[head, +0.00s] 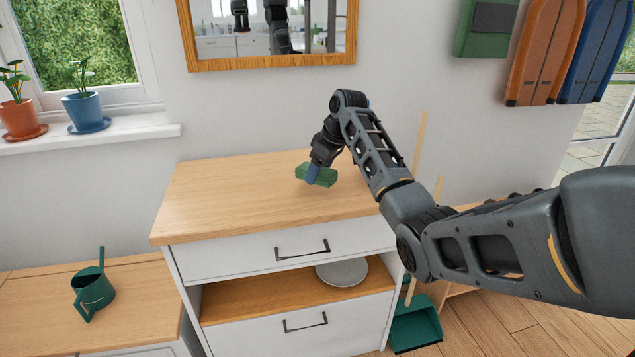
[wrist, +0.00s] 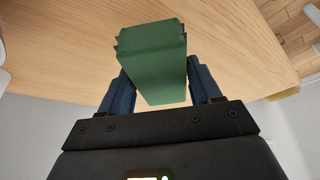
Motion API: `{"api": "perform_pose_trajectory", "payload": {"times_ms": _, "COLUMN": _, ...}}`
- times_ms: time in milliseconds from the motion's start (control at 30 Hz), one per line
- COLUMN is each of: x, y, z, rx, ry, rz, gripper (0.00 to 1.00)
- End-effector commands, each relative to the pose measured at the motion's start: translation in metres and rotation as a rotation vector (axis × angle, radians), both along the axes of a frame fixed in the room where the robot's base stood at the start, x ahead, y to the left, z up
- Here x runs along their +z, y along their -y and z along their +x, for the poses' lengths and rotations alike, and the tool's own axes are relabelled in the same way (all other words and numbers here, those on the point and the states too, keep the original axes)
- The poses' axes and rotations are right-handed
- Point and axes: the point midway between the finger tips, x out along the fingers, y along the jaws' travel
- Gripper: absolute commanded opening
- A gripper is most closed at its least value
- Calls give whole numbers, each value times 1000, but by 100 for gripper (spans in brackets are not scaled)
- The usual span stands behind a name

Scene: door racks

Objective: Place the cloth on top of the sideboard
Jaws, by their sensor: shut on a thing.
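The cloth is a folded green block (head: 320,176) at my gripper over the top of the sideboard (head: 230,195). In the wrist view the green cloth (wrist: 152,60) sits between the two blue fingers of my gripper (wrist: 155,90), which are shut on it. My gripper (head: 313,172) points down over the back middle of the wooden top. The cloth is at or just above the surface; I cannot tell whether it touches. Part of it is hidden behind a finger in the head view.
The sideboard top is otherwise bare. A green watering can (head: 92,291) stands on a lower cabinet at left. A mirror (head: 270,62) hangs behind. A green dustpan (head: 416,326) stands at right.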

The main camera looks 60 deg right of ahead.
Motion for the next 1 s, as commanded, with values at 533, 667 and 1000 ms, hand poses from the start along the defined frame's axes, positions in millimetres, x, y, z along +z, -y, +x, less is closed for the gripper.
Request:
{"api": "perform_pose_trajectory", "payload": {"times_ms": 533, "x": -43, "y": -1, "z": 3, "rx": 1, "ry": 1, "rz": 0, "gripper": 35}}
{"api": "perform_pose_trajectory", "payload": {"times_ms": 667, "x": -42, "y": -1, "z": 3, "rx": 1, "ry": 1, "rz": -1, "gripper": 35}}
{"api": "perform_pose_trajectory", "payload": {"times_ms": 1000, "x": -45, "y": -1, "z": 3, "rx": 0, "ry": 0, "rz": 0, "gripper": 81}}
